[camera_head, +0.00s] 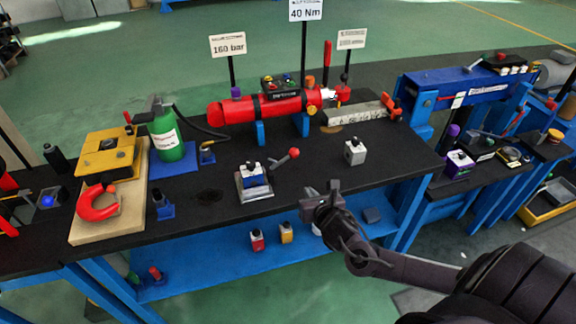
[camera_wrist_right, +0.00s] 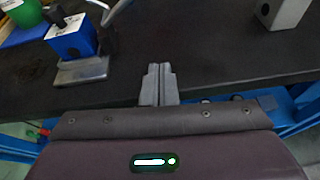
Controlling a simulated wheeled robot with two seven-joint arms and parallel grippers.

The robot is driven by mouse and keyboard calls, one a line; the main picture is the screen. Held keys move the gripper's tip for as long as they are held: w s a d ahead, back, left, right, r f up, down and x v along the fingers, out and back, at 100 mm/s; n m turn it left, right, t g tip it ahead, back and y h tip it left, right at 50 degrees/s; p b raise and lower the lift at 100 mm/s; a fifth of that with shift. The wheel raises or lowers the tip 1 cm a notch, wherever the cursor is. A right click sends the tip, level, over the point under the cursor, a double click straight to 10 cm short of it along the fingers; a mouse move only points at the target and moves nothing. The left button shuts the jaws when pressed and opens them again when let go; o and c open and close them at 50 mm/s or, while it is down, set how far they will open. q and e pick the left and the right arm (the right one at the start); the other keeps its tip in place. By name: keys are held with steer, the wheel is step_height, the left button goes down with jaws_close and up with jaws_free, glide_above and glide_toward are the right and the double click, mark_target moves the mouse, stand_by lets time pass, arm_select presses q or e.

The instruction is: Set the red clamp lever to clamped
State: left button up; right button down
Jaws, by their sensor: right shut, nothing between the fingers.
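A small clamp fixture (camera_head: 253,190) with a grey base stands near the front of the black bench and holds a blue block (camera_head: 253,176). Its lever has a red knob (camera_head: 294,153) and points up and to the right. In the right wrist view, the blue block (camera_wrist_right: 72,40) and the grey base (camera_wrist_right: 82,71) are at the upper left; the knob is out of frame. My right gripper (camera_head: 322,190) is shut and empty at the bench's front edge, to the right of the fixture and apart from it. It also shows in the right wrist view (camera_wrist_right: 159,84). My left gripper is not in view.
A grey block (camera_head: 355,152) stands to the right of the lever. A red cylinder (camera_head: 260,107) on blue supports lies at the back. A green bottle (camera_head: 168,135) and a yellow fixture (camera_head: 105,152) stand left.

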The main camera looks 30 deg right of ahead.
mark_target(297, 184)
steer(key=shift+w+a+r+n, duration=0.35)
steer(key=shift+r+n, duration=0.25)
steer(key=shift+r, duration=0.05)
steer(key=shift+d, duration=0.1)
steer(key=x, duration=0.9)
steer(key=shift+w+p, duration=0.25)
steer(key=shift+p, duration=0.05)
steer(key=shift+w+r+p, duration=0.15)
steer(key=shift+r+p, duration=0.3)
steer(key=shift+r, duration=0.15)
steer(key=shift+w+r+p, duration=0.15)
steer(key=shift+r+p, duration=0.3)
steer(key=shift+r, duration=0.15)
steer(key=shift+s+r+p, duration=0.2)
steer(key=shift+r+p, duration=0.15)
steer(key=shift+r, duration=0.45)
steer(key=shift+w+f, duration=0.1)
